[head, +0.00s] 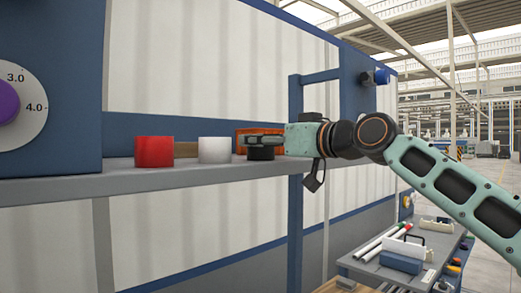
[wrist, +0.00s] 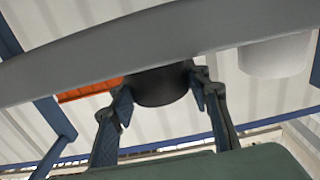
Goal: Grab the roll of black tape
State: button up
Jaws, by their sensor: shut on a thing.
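The roll of black tape (head: 261,154) is at the right part of the grey shelf in the head view. It also shows as a dark cylinder (wrist: 160,86) in the wrist view. My gripper (wrist: 164,92) is shut on the black tape, with one finger on each side of it. In the head view my gripper (head: 247,142) reaches in from the right, level with the shelf, and partly covers the tape. I cannot tell whether the tape still touches the shelf.
An orange object (head: 244,132) is behind the tape. A blue post (head: 295,200) stands beside the shelf's right end. A cart (head: 385,272) holds pipes below.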

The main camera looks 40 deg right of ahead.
jog(key=shift+c, duration=1.1)
jog(key=shift+r, duration=0.15)
